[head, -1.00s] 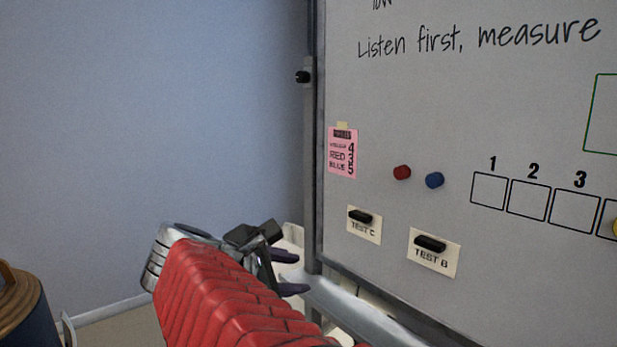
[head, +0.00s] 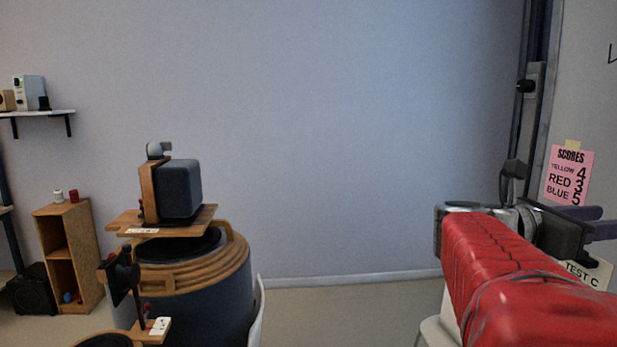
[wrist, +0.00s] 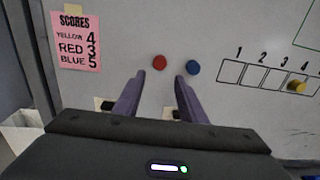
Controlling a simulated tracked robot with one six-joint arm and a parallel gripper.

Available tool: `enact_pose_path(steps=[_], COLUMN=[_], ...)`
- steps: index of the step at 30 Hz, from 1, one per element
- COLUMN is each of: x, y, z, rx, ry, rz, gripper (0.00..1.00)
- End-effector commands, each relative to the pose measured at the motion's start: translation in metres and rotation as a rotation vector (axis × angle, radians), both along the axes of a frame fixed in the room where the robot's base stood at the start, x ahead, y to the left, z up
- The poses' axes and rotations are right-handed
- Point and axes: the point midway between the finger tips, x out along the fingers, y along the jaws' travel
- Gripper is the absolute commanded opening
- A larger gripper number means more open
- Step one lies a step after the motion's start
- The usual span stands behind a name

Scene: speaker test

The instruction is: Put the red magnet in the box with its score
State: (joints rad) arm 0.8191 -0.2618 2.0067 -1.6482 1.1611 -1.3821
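In the wrist view, the red magnet (wrist: 159,62) is on the whiteboard (wrist: 130,30), just beyond and between my fingertips. My gripper (wrist: 159,77) is open with nothing between its fingers; it also shows at the right of the head view (head: 604,221). The pink score note (wrist: 76,42) reads yellow 4, red 3, blue 5; the head view shows it too (head: 569,176). The row of boxes lies to the right, with box 3 (wrist: 277,78) under its number. A yellow magnet (wrist: 298,86) sits in the box right of it.
A blue magnet (wrist: 193,67) is close right of the red one. Test cards hang below; a TEST C card (head: 590,272) shows under my gripper. A dark speaker (head: 180,188) stands on a round wooden-topped stand (head: 200,270) at left. A small shelf unit (head: 72,255) stands farther left.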

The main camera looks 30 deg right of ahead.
Motion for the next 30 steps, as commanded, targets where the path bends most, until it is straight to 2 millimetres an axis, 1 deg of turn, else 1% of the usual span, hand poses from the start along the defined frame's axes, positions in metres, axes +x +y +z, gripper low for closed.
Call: enact_pose_path(steps=[5, 8, 30], x=[-0.003, -0.007, -0.038], y=[-0.007, -0.014, -0.083], z=[0.000, 0.000, -0.001], rx=[0.001, 0.001, 0.001], ry=[0.000, 0.000, -0.001], rz=[-0.003, -0.004, -0.007], gripper=[0.38, 0.38, 0.38])
